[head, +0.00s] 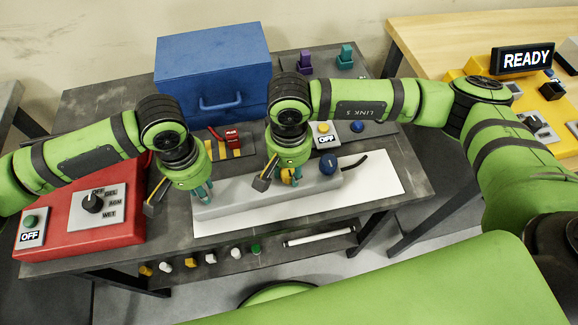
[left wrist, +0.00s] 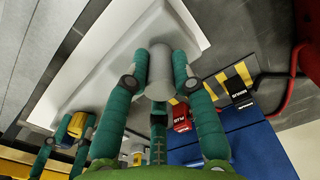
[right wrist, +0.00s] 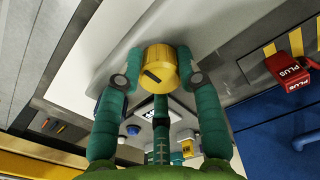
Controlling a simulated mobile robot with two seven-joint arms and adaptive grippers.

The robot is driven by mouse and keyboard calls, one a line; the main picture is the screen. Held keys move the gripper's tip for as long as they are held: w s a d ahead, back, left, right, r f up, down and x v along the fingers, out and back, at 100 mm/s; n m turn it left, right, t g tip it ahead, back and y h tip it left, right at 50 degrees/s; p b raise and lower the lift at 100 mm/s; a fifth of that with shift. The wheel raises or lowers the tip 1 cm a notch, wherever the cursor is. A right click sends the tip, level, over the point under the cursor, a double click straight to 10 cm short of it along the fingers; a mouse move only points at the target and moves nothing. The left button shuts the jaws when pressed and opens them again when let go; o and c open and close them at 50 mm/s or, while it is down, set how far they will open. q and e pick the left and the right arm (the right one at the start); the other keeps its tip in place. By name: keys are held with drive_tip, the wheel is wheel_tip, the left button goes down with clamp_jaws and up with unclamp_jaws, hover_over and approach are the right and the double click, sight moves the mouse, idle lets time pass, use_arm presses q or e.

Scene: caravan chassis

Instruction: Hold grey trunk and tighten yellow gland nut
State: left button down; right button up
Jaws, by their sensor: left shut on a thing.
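The grey trunk (left wrist: 160,72) is a short, round grey piece between my left gripper's fingers in the left wrist view. My left gripper (head: 203,192) is shut on it, over the left end of a long grey bar (head: 240,199). The yellow gland nut (right wrist: 158,68), with a dark mark on its face, lies between my right gripper's fingers in the right wrist view. It is partly hidden by my right gripper (head: 289,179) in the head view. Those fingers flank the nut closely; whether they press on it is unclear.
A blue round fitting (head: 328,165) with a black cable stands right of my right gripper. The bar rests on a white board (head: 375,185). Behind are a blue toolbox (head: 212,65) and a red PLUS connector (head: 232,134); a red switch box (head: 75,222) is at left.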

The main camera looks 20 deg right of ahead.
use_arm(q)
drive_tip(key=shift+s, duration=0.1)
use_arm(e)
drive_tip(key=m, duration=0.7)
drive_tip(key=shift+m, duration=0.3)
drive_tip(key=m, duration=0.3)
drive_tip(key=shift+m, duration=0.3)
drive_tip(key=m, duration=0.3)
drive_tip(key=shift+d+m, duration=0.1)
drive_tip(key=shift+m, duration=0.2)
use_arm(q)
drive_tip(key=shift+a, duration=0.1)
use_arm(e)
drive_tip(key=m, duration=0.4)
drive_tip(key=shift+m, duration=0.3)
drive_tip(key=m, duration=0.3)
drive_tip(key=shift+m, duration=0.3)
drive_tip(key=m, duration=0.7)
drive_tip(key=shift+s, duration=0.1)
